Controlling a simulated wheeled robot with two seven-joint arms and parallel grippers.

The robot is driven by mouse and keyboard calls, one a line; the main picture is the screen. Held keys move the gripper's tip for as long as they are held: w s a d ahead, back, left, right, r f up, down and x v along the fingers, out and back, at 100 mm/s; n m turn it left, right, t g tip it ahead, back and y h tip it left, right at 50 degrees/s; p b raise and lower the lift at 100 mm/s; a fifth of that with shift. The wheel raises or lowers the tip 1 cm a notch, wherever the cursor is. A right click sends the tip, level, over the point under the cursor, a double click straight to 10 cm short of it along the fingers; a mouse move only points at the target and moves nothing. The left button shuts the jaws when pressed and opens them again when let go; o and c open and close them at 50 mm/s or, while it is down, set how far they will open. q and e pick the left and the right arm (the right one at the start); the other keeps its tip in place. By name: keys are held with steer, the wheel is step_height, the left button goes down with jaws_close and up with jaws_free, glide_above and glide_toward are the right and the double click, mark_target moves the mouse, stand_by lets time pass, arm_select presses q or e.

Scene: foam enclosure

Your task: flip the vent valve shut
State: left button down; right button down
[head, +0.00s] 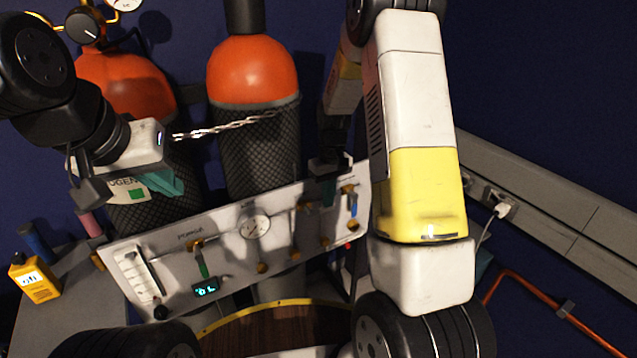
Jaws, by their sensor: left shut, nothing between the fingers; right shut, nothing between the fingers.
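A pale valve panel (228,260) stands tilted across the middle of the head view. A valve with a green handle (203,264) is on its left part, the handle pointing down. A valve with a blue handle (353,207) is near its right end, also hanging down. Brass fittings sit between them. The labels are too small to read, so I cannot tell which valve is the vent. My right gripper (328,192) is shut and empty, just left of the blue handle; contact is unclear.
Two orange-topped gas cylinders (252,70) stand behind the panel, with a chain (225,128) across them. A round gauge (255,226) and a small lit display (205,289) are on the panel. A yellow meter (36,280) stands at the left. My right arm hides the area right of the panel.

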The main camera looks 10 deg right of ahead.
steer(key=shift+w+d+f+g+y, duration=0.1)
steer(key=shift+d+f+g+y, duration=0.25)
steer(key=shift+y, duration=0.35)
steer(key=shift+w+d+f+g+y, duration=0.1)
steer(key=shift+d+f+g+y, duration=0.1)
steer(key=shift+f+y, duration=0.4)
steer(key=f+y, duration=0.1)
steer(key=g+y, duration=0.1)
steer(key=y, duration=0.1)
steer(key=shift+f, duration=0.35)
steer(key=shift+a+f, duration=0.1)
steer(key=shift+f, duration=1.1)
steer(key=v, duration=0.7)
steer(key=shift+d+r, duration=0.2)
steer(key=shift+r, duration=0.15)
